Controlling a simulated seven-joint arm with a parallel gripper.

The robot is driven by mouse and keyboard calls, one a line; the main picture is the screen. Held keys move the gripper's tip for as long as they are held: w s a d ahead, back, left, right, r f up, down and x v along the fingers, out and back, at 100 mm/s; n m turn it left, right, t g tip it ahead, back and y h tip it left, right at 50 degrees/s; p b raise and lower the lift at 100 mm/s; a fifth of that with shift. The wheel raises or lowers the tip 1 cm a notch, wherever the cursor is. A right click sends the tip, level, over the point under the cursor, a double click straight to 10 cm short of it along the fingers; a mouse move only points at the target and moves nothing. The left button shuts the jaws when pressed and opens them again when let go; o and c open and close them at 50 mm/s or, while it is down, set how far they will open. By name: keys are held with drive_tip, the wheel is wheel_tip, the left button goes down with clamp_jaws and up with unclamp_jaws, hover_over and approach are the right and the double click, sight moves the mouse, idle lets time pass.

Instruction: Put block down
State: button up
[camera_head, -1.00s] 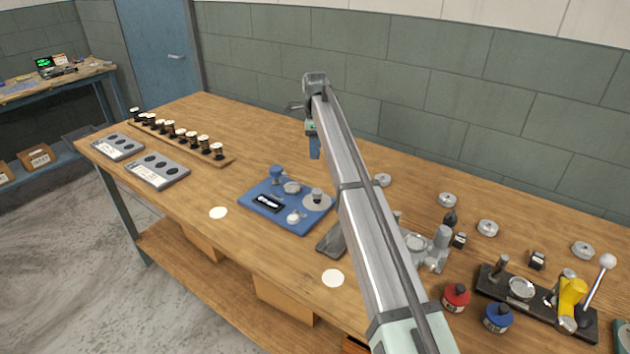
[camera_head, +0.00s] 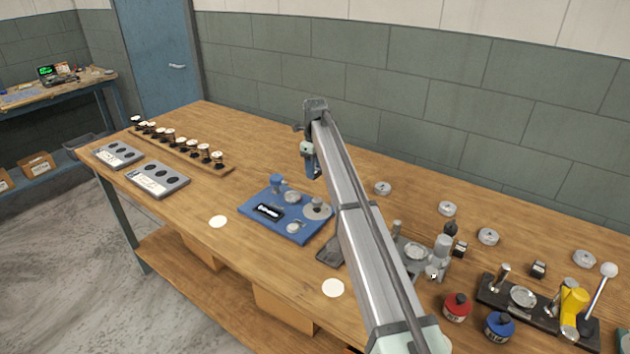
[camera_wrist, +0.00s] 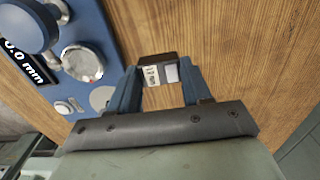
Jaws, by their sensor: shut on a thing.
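My gripper (camera_wrist: 158,90) has blue fingers and is shut on a small dark block (camera_wrist: 158,58) with a pale label and a grey face, seen in the wrist view. Bare wooden table shows around the block, to the right of the blue gauge base. In the head view my gripper (camera_head: 311,168) hangs over the table just behind the blue base, partly hidden by my arm, and the held block cannot be made out there. Whether the block touches the table is not clear.
A blue gauge device (camera_head: 272,228) with a display and knobs stands close to my gripper; it also fills the left of the wrist view (camera_wrist: 70,85). Several metal discs (camera_head: 447,208) and small black blocks (camera_head: 538,269) lie to the right. Bare tabletop (camera_head: 240,130) lies behind the gauge.

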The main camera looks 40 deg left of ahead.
sight(315, 189)
drive_tip(key=shift+f, duration=2.35)
drive_tip(key=o, duration=1.2)
drive_tip(key=shift+f, duration=0.1)
drive_tip(key=shift+o, duration=0.2)
wheel_tip(315, 189, up, 12)
drive_tip(key=shift+r, duration=0.15)
